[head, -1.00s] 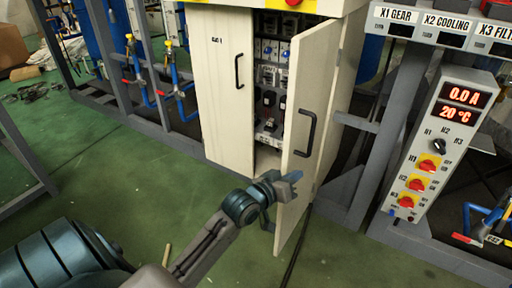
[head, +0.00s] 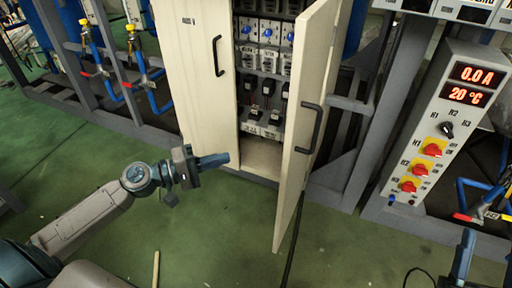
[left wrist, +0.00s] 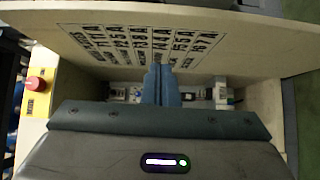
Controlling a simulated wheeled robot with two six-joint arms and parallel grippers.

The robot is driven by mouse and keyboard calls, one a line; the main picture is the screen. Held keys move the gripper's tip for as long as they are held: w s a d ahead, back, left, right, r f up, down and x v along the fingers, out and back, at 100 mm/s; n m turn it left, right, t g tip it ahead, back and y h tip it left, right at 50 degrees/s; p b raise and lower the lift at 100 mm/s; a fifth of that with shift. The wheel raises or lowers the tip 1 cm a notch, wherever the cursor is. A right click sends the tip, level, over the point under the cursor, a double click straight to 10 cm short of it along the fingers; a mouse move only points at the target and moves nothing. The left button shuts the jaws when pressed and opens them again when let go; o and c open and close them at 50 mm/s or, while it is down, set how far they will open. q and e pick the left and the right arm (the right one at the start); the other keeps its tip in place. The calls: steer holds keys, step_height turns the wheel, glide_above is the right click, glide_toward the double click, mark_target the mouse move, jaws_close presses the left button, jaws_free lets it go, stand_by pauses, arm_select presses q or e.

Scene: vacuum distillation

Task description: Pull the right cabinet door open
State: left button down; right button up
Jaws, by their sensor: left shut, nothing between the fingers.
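The right cabinet door (head: 298,165) stands partly open, swung out toward me, with a black handle (head: 309,128) on its outer face. The left door (head: 197,75) is closed. My left gripper (head: 220,160) is shut and empty, in front of the cabinet opening, left of the right door's free edge and apart from it. In the left wrist view the shut fingers (left wrist: 161,85) point toward the cabinet inside, and the door's inner face (left wrist: 245,45) with a printed label sheet (left wrist: 145,48) spans the top. Part of my right gripper (head: 464,256) shows at the lower right corner.
Electrical switchgear (head: 262,60) fills the cabinet. Right of it stands a grey frame (head: 372,150) with a control panel (head: 452,125) showing red digits. Pipes with valves (head: 148,75) are at the left. The green floor (head: 215,235) before the cabinet is mostly clear.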

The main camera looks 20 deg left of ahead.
arm_select(q)
steer(key=s+d+p+x, duration=0.2)
steer(key=x, duration=1)
steer(key=shift+d+r, duration=0.15)
steer(key=shift+d, duration=0.05)
arm_select(e)
step_height(320, 180, down, 9)
steer(key=w+m+g+h, duration=0.1)
steer(key=w+g, duration=0.1)
steer(key=g, duration=0.4)
steer(key=shift+w, duration=0.2)
arm_select(q)
steer(key=shift+w, duration=0.15)
arm_select(e)
steer(key=shift+f, duration=0.1)
